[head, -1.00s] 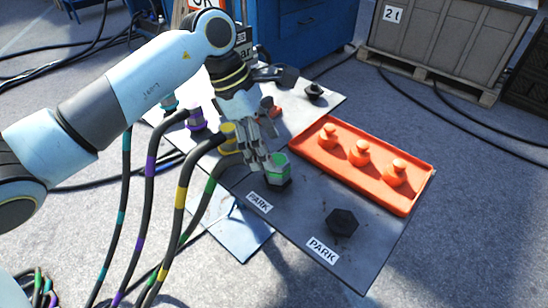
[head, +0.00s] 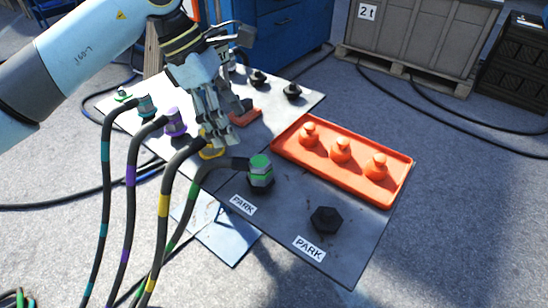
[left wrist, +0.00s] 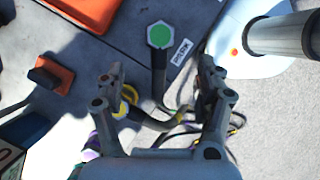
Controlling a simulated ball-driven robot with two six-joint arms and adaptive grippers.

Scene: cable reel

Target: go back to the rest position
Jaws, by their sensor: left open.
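My left gripper (head: 218,138) is open and empty above the table, over the yellow-ringed connector (head: 211,151), partly hiding it. In the left wrist view its two fingers (left wrist: 158,85) stand wide apart with nothing between the tips. The green-ringed connector (head: 261,171) stands upright on the dark table top behind the upper PARK label (head: 243,205), apart from the gripper. It also shows from above in the left wrist view (left wrist: 160,35). My right gripper does not show.
An orange tray (head: 285,153) with three orange knobbed pieces lies at the right of the table. A black hexagonal cap (head: 326,220) sits near the other PARK label. Purple (head: 175,122) and teal (head: 147,106) connectors stand to the left, their cables hanging off the front edge.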

